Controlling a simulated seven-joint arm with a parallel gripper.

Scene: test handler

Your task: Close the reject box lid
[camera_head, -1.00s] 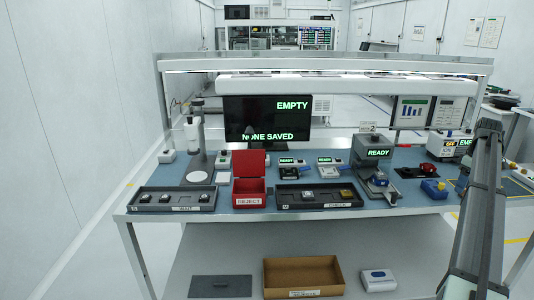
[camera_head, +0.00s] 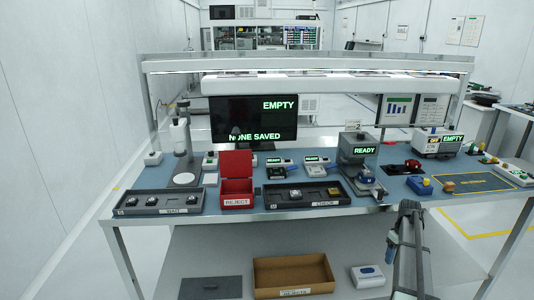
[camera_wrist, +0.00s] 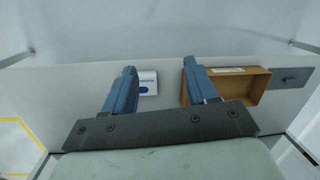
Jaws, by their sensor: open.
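The red reject box (camera_head: 237,201) stands on the bench, left of the middle, with its label facing the front. Its lid (camera_head: 236,163) is open and stands upright at the back edge of the box. My gripper (camera_wrist: 160,75) is open, with two blue fingers apart and nothing between them. The wrist view looks down on the lower shelf and does not show the reject box.
The wait tray (camera_head: 125,211) is left of the box and the check tray (camera_head: 274,206) is close on its right. A monitor (camera_head: 225,118) stands behind. A cardboard box (camera_head: 262,283) and a white-and-blue case (camera_head: 367,277) are on the lower shelf.

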